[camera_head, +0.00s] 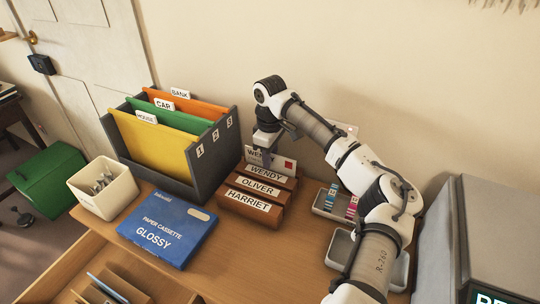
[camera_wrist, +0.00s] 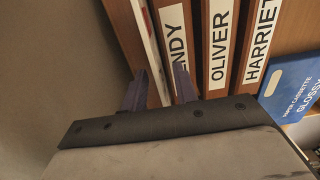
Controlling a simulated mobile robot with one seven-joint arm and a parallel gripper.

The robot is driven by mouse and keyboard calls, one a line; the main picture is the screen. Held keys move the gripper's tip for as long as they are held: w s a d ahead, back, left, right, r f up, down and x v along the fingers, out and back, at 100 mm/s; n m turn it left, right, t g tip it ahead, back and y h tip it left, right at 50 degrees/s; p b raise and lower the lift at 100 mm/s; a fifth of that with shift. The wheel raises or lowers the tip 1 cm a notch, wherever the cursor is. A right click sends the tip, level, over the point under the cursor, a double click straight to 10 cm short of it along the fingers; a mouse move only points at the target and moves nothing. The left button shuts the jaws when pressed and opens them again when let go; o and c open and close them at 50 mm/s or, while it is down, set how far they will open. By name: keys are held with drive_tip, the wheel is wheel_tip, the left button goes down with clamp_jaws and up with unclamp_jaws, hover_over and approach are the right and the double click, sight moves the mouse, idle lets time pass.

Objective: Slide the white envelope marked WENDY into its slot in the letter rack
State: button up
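The letter rack (camera_head: 262,213) is brown, with stepped panels labelled WENDY, OLIVER and HARRIET. The white envelope (camera_head: 287,163), with a red stamp and the letters "WE" showing, stands upright behind the WENDY panel; its lower part is hidden. In the wrist view the envelope (camera_wrist: 148,45) is a thin pale strip beside the WENDY panel (camera_wrist: 178,45). My gripper (camera_head: 262,152) is at the envelope's upper left part. In the wrist view its fingers (camera_wrist: 160,90) are spread apart with the envelope's edge between them, and a gap shows.
A grey file box (camera_head: 215,165) with yellow, green and orange folders stands left of the rack. Grey trays (camera_head: 325,212) and a grey machine (camera_head: 485,235) are to the right.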

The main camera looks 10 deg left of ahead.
wheel_tip(320, 180, up, 14)
drive_tip(key=b, duration=0.1)
idle(0.5)
